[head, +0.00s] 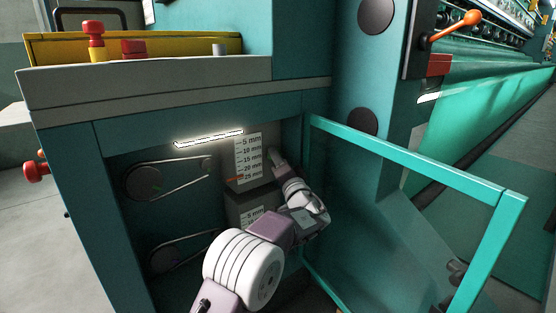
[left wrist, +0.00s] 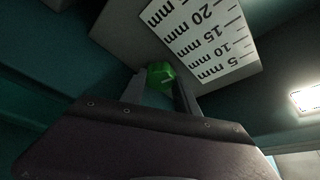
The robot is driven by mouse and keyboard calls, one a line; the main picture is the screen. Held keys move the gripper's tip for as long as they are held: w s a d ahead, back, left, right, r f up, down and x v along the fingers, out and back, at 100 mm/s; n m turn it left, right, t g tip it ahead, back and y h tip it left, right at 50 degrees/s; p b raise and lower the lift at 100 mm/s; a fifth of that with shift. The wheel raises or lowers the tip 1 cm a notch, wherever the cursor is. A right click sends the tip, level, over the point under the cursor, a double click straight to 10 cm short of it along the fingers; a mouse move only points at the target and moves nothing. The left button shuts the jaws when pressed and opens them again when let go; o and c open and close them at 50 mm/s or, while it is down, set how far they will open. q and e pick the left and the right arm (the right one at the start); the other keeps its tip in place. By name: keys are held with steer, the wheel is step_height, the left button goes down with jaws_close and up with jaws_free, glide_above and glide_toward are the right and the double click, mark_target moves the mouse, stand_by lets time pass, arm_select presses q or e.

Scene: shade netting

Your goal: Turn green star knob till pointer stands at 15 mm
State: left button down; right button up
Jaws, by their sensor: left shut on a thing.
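The green star knob (left wrist: 160,75) shows in the left wrist view between the two fingers of my left gripper (left wrist: 160,92), which is shut on it. In the head view my left gripper (head: 278,158) reaches into the open cabinet, just right of the upper scale, and hides the knob. The white upper scale (head: 248,157) is marked from 5 mm at the top to 25 mm at the bottom. A small orange pointer (head: 237,179) seems to stand near the 25 mm mark. The scale (left wrist: 213,38) appears upside down in the left wrist view, without the pointer. My right gripper is out of view.
A lower scale (head: 252,216) sits below on a grey block. Belts and pulleys (head: 145,182) are at the cabinet's left. The open teal door frame (head: 420,163) stands to the right. A lit lamp strip (head: 208,138) is above. A yellow tray (head: 170,47) lies on top.

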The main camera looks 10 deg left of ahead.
arm_select(q)
steer(key=shift+m, duration=0.4)
steer(key=shift+r+m+g+h+p, duration=0.15)
steer(key=shift+m+g+h+p, duration=0.45)
steer(key=shift+m+p, duration=1.95)
steer(key=shift+r+m+g+h+p, duration=0.1)
steer(key=shift+m+g+h+p, duration=0.25)
steer(key=shift+m+g+p, duration=1.4)
steer(key=shift+r+m+t+h+p, duration=0.15)
steer(key=shift+m+h+p, duration=0.3)
steer(key=shift+m+p, duration=2.9)
steer(key=shift+n+p, duration=1.1)
steer(key=shift+n, duration=0.05)
steer(key=c, duration=0.9)
jaws_free()
